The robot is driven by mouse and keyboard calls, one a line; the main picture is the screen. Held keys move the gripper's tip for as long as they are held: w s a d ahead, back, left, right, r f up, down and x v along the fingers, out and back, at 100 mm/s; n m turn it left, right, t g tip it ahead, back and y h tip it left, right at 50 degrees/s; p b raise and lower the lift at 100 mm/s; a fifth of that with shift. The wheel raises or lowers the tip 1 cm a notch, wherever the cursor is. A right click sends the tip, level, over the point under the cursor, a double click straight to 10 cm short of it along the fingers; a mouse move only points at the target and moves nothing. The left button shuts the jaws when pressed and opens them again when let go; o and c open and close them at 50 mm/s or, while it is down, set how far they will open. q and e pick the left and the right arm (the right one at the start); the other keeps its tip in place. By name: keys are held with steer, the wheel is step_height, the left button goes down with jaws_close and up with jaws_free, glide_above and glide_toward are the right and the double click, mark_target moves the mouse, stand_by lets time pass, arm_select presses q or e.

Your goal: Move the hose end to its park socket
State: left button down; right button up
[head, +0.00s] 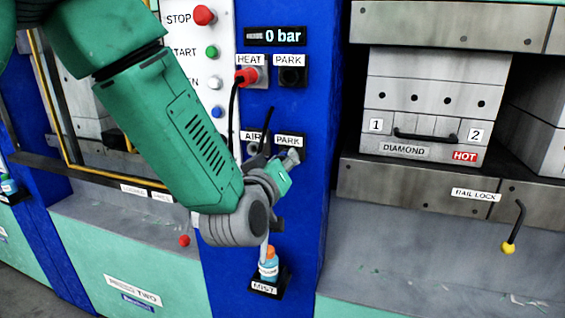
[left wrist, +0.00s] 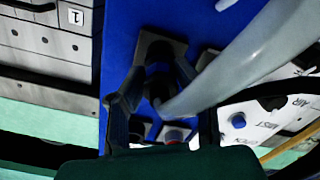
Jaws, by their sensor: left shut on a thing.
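My left gripper (head: 288,161) is at the blue panel, by the lower PARK label (head: 289,140), beside the AIR label (head: 252,136). In the left wrist view its two fingers (left wrist: 158,84) are shut on a dark hose end (left wrist: 160,88). A thick pale hose (left wrist: 245,55) runs from it to the upper right. The hose end is in line with a dark square socket (left wrist: 172,46) on the panel, the one nearer the mould. I cannot tell whether it is seated in it. In the head view my gripper hides the socket. My right gripper is not in view.
A red plug (head: 246,76) with a black cable sits in the HEAT socket, beside an empty upper PARK socket (head: 292,76). A mist bottle (head: 268,265) stands below my gripper. A steel mould (head: 420,90) marked HOT is to the right. Push buttons (head: 212,52) are at the left.

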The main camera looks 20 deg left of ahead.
arm_select(q)
steer(key=shift+w, duration=0.45)
steer(key=c, duration=1.2)
jaws_free()
steer(key=shift+o, duration=0.2)
steer(key=shift+s, duration=0.25)
steer(key=s, duration=1.1)
steer(key=shift+s+a, duration=0.15)
steer(key=shift+s, duration=0.05)
